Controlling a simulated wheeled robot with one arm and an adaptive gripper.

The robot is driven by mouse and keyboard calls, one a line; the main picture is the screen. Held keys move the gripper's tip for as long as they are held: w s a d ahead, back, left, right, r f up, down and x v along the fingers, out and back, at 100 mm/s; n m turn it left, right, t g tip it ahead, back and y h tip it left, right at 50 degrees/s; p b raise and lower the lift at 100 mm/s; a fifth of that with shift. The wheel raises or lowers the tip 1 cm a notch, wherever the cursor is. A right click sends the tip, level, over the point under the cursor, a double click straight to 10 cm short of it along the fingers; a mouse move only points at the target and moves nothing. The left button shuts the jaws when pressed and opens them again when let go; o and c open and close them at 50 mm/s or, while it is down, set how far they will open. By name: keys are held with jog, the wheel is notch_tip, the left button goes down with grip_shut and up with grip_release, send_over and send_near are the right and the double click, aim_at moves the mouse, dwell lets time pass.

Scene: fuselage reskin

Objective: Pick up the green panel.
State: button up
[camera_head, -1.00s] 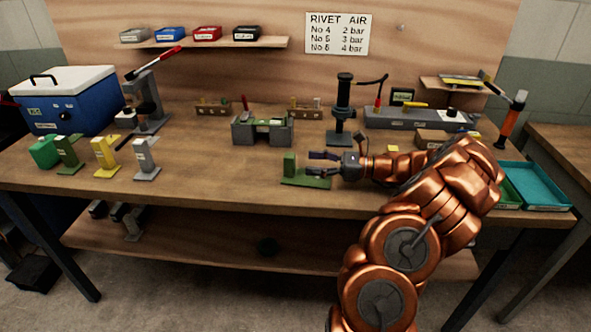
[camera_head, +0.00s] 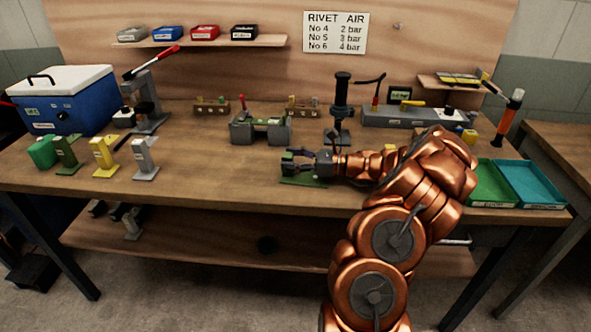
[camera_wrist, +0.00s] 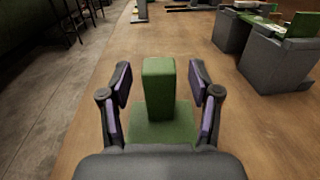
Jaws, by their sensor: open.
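The green panel (camera_head: 300,182) lies on the workbench, a flat green plate with an upright green block on it. In the wrist view the upright block (camera_wrist: 158,90) stands between the two fingers, with a gap on each side. My gripper (camera_wrist: 160,82) is open around the block and touches neither side. In the head view my gripper (camera_head: 291,159) reaches in from the right, low over the plate, and hides part of the panel.
A grey fixture (camera_head: 245,131) with a green piece in it stands behind the panel. A black stand (camera_head: 341,110) is behind my gripper. Green, yellow (camera_head: 104,157) and grey brackets stand at left. A green tray (camera_head: 490,185) and a teal tray (camera_head: 535,188) lie at right.

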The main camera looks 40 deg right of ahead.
jog(key=shift+c, duration=0.3)
grip_shut()
jog(key=shift+r, duration=0.1)
jog(key=shift+r, duration=0.8)
jog(key=shift+r+b, duration=0.35)
jog(key=shift+r, duration=0.55)
jog(key=s+a+b, duration=0.1)
jog(key=s+a, duration=0.1)
jog(key=s, duration=0.5)
jog(key=s+a+r+b, duration=0.1)
jog(key=s+a, duration=0.1)
jog(key=s, duration=0.6)
jog(key=shift+s+a+r, duration=0.2)
jog(key=shift+a+r, duration=0.05)
